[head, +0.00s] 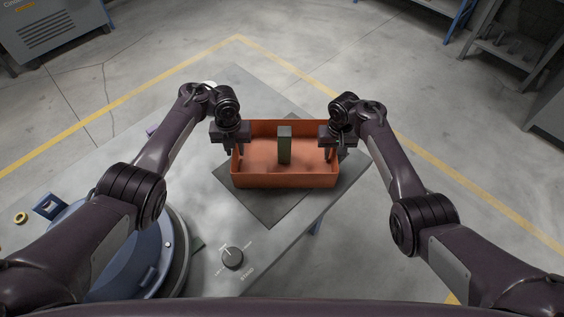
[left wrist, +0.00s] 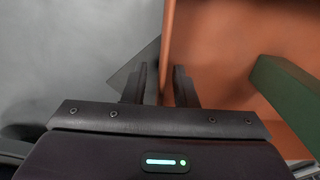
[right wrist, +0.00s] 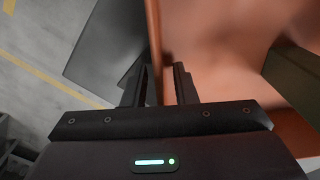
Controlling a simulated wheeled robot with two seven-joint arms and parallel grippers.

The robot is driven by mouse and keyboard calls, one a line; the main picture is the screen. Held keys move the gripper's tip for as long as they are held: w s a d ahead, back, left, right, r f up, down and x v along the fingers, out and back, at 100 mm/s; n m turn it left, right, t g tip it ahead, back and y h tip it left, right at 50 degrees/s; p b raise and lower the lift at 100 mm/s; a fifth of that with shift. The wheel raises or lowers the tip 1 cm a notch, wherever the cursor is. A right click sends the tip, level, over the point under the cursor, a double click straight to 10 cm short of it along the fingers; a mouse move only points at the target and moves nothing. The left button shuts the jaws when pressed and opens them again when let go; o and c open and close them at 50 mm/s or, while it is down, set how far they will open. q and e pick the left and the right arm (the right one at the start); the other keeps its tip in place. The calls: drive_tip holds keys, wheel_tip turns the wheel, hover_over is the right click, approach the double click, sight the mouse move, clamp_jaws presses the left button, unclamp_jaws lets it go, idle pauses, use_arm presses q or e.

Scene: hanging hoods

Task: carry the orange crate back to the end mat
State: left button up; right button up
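The orange crate (head: 290,181) stands over a dark grey mat (head: 265,208) on the table, with a green upright block (head: 284,147) inside. My left gripper (head: 237,150) is at the crate's left wall and my right gripper (head: 338,150) is at its right wall. In the left wrist view, the fingers (left wrist: 162,85) straddle the crate wall, with a gap visible between them. In the right wrist view, the fingers (right wrist: 160,82) likewise straddle the wall with a gap. The crate's underside is hidden, so I cannot tell whether it touches the mat.
The grey table (head: 200,250) has a dark knob (head: 232,257) near its front. A round blue fixture (head: 125,255) stands at left, beside a small blue piece (head: 49,206) and a yellow ring (head: 20,217). Shelving (head: 505,45) and a cabinet (head: 52,30) stand beyond open floor.

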use_arm(q)
drive_tip(key=shift+r, duration=0.1)
wheel_tip(320, 180, up, 7)
drive_tip(key=shift+d+r, duration=0.1)
drive_tip(key=shift+r, duration=2.25)
use_arm(e)
wheel_tip(320, 180, up, 12)
drive_tip(key=shift+r, duration=0.1)
